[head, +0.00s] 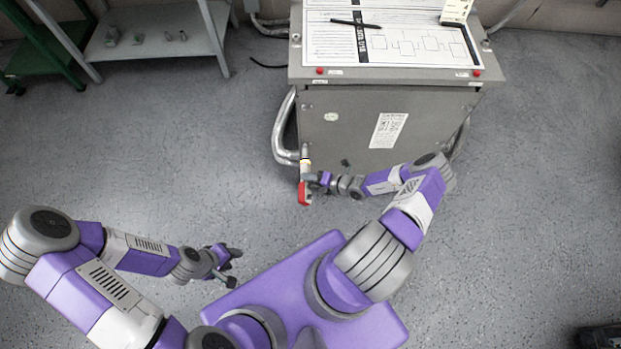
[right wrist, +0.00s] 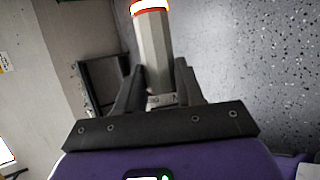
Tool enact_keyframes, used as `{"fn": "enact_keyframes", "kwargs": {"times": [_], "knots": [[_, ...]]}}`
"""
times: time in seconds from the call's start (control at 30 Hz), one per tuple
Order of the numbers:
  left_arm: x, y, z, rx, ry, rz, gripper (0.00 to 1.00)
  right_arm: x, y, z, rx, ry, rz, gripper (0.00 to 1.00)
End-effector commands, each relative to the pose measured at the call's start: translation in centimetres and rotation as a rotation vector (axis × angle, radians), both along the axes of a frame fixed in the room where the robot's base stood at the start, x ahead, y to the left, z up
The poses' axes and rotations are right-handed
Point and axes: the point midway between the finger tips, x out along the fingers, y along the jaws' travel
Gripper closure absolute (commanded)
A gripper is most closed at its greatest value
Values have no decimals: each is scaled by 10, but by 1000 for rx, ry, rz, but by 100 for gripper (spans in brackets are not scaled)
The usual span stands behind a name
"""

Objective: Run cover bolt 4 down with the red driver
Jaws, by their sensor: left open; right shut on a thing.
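The red driver (head: 305,193) is in my right gripper (head: 316,180), low in front of the left edge of the grey transformer cabinet (head: 345,125). Its pale nose points up the picture at the cabinet's lower left front corner; whether it touches a bolt there I cannot tell. In the right wrist view my right gripper (right wrist: 160,95) is shut around the driver's grey body (right wrist: 153,50), which has an orange and white band. Cover bolt 4 is not distinguishable. My left gripper (head: 230,267) is open and empty, above the floor at the lower left.
A printed sheet (head: 340,42) with a black pen (head: 356,24) lies on the cabinet top. A bent grey conduit (head: 282,128) runs along the cabinet's left side. A grey shelf (head: 155,32) stands at the upper left.

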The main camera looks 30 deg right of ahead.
Motion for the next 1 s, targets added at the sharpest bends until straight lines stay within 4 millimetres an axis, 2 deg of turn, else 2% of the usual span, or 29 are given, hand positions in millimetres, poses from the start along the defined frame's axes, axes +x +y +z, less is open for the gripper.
{"fn": "enact_keyframes", "kwargs": {"times": [1.0], "knots": [[0,0,-13,0,0,0,57,15,-8,1,1,-4,-1,100]]}}
